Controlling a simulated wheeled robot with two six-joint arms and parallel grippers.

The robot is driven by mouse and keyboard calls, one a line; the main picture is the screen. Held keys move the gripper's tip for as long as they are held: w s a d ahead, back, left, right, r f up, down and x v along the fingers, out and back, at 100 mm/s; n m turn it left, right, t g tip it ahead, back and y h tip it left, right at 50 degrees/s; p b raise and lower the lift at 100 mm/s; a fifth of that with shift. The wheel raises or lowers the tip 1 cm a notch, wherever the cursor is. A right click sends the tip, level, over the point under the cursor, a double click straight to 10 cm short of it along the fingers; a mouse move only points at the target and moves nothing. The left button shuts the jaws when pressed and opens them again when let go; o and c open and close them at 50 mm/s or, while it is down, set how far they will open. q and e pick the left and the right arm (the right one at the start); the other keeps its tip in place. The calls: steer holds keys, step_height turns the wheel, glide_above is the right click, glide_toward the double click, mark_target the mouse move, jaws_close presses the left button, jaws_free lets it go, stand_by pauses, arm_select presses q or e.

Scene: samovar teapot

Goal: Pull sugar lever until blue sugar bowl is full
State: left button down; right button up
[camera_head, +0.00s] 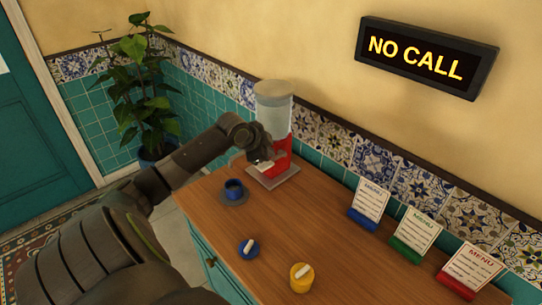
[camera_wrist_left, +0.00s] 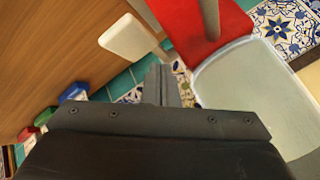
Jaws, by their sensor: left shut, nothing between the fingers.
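The dispenser has a clear container (camera_head: 274,108) with a grey lid above a red body (camera_head: 278,153), on a grey base tray at the back of the counter. My left gripper (camera_head: 262,160) is shut and empty, close in front of the red body. A pale paddle, which looks like the lever (camera_wrist_left: 127,37), shows beside the red body in the left wrist view, apart from the shut fingers (camera_wrist_left: 160,84). A small round blue bowl (camera_head: 248,250) with a white piece on it sits at the counter's front; its fill is unclear. My right gripper is out of view.
A blue cup (camera_head: 234,187) stands on a dark saucer in front of the dispenser. A yellow bowl (camera_head: 301,279) is at the front. Blue, green and red menu stands (camera_head: 413,233) line the right back. The counter's middle is clear. A sign (camera_head: 427,57) reads NO CALL.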

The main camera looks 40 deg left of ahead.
arm_select(q)
steer(key=shift+w, duration=0.1)
step_height(320, 180, up, 5)
steer(key=p, duration=0.5)
steer(key=shift+w+r, duration=0.15)
stand_by(0.3)
stand_by(0.6)
